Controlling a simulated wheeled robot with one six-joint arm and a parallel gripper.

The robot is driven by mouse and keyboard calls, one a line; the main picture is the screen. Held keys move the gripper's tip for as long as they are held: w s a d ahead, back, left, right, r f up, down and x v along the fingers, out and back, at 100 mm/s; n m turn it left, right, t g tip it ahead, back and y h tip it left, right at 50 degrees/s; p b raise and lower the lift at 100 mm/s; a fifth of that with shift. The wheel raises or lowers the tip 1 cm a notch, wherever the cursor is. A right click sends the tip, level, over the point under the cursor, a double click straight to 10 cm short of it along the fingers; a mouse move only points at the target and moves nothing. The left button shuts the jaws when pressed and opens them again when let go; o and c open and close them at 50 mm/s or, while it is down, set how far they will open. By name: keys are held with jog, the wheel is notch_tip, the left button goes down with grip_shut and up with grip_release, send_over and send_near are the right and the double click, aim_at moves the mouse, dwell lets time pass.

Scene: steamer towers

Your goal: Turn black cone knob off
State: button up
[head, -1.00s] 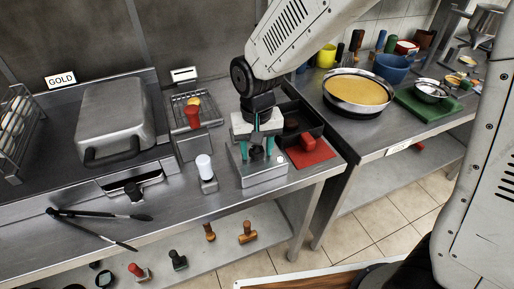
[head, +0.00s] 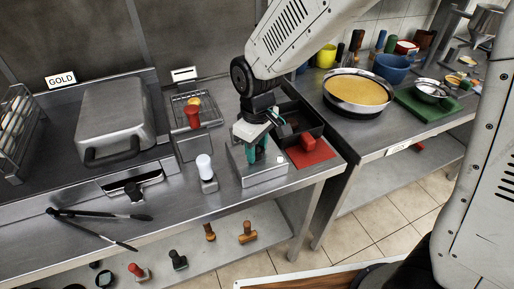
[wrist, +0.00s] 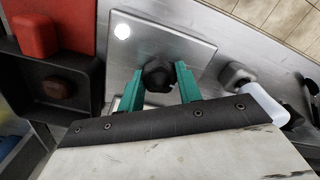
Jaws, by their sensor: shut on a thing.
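The black cone knob (wrist: 158,74) stands on a flat metal control box (wrist: 190,38). My gripper (wrist: 159,84) is shut on the knob, one teal finger on each side of it, in the wrist view. In the head view my gripper (head: 254,150) points down over the metal box (head: 262,174) near the counter's front edge, and its body and fingers hide most of the knob. A small white round spot (wrist: 122,31) shows on the box top beside the knob.
A white-topped knob (head: 204,166) and a red-topped one (head: 193,117) stand left of the box. A black tray (head: 314,124) and a red block (head: 308,142) on a red mat (head: 322,156) are close on the right. Tongs (head: 105,214) lie at the left front.

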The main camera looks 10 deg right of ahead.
jog(key=shift+n, duration=0.3)
jog(key=n, duration=0.8)
jog(key=shift+f+n, duration=0.1)
jog(key=shift+n, duration=0.3)
jog(key=n, duration=0.4)
jog(key=shift+s, duration=0.1)
jog(key=n, duration=0.5)
jog(key=shift+f, duration=0.1)
